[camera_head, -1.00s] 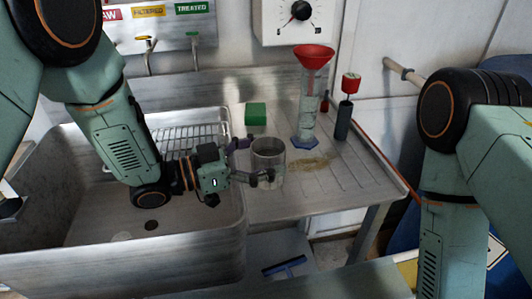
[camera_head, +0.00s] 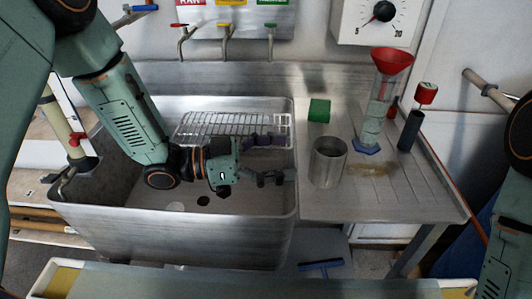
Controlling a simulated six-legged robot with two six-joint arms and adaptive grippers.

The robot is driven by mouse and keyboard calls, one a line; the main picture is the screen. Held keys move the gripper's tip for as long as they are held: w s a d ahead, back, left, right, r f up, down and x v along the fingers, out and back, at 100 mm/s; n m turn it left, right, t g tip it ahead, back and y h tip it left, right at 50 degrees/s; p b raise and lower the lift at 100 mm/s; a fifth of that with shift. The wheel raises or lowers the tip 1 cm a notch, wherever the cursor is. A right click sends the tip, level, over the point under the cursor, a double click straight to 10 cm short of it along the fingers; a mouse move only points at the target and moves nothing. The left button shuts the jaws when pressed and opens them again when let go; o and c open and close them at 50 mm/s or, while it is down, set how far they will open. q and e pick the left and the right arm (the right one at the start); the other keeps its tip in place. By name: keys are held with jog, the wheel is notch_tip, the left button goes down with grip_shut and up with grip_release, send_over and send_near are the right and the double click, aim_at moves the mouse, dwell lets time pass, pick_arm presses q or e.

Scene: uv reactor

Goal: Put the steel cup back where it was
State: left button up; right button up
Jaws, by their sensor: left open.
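The steel cup (camera_head: 328,163) stands upright on the metal drainboard (camera_head: 400,205), just right of the sink. My left gripper (camera_head: 288,158) is open and empty, left of the cup with a gap between them. Its fingers point right toward the cup, over the right part of the sink. My right gripper is out of view; only part of my right arm shows at the right edge.
The sink (camera_head: 105,222) holds a wire rack (camera_head: 215,125) at its back. On the drainboard stand a green block (camera_head: 319,110), a cylinder with a red funnel (camera_head: 391,61), and a dark bottle with a red top (camera_head: 409,130). Taps (camera_head: 226,42) hang behind the sink.

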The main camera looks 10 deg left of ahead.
pick_arm(q)
jog(key=shift+v, duration=1.5)
